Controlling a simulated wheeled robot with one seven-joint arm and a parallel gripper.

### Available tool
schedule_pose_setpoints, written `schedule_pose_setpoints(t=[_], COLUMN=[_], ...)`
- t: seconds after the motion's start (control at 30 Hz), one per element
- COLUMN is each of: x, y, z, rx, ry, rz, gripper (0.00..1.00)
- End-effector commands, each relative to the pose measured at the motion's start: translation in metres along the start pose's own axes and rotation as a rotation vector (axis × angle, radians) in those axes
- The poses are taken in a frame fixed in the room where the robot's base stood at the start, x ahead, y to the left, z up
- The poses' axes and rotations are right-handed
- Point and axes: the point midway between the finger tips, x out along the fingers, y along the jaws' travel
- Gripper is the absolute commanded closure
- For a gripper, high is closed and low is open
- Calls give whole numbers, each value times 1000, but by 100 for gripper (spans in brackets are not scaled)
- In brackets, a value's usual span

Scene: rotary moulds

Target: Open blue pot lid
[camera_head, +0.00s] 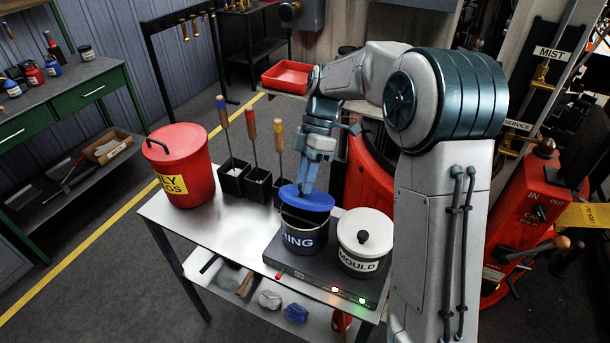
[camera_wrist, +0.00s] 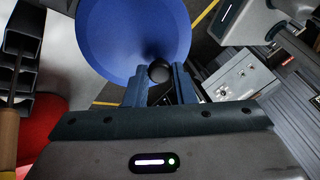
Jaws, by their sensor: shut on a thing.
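The blue lid (camera_head: 308,202) is above the dark pot (camera_head: 300,242) marked "RING", looking tilted, with a dark gap between lid and pot rim. My gripper (camera_head: 306,186) reaches down onto the lid from above. In the wrist view, the fingers of my gripper (camera_wrist: 159,78) are shut on the black knob (camera_wrist: 159,71) of the blue lid (camera_wrist: 125,40). The inside of the pot is mostly hidden by the lid.
A pot with a white lid (camera_head: 365,228), marked "MOULD", stands close to the right on the same dark plate (camera_head: 298,267). A red bin (camera_head: 188,180) and black holders with upright tools (camera_head: 258,186) stand on the table. The table between bin and plate (camera_head: 225,225) is clear.

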Motion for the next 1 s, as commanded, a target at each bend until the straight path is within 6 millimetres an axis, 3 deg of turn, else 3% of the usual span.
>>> schedule_pose_setpoints(t=[0.27,0.3,0.37,0.77,0.97,1.0], x=[0,1,1,-5,-34,-40], y=[0,0,0,-1,-14,-22], z=[0,0,-1,-2,-15,-7], rx=[-1,-1,-1,-1,-2,4], ry=[-5,-5,-5,-4,-6,-5], rz=[-2,-2,-1,3,6,6], gripper=[100,72,55,55,55,55])
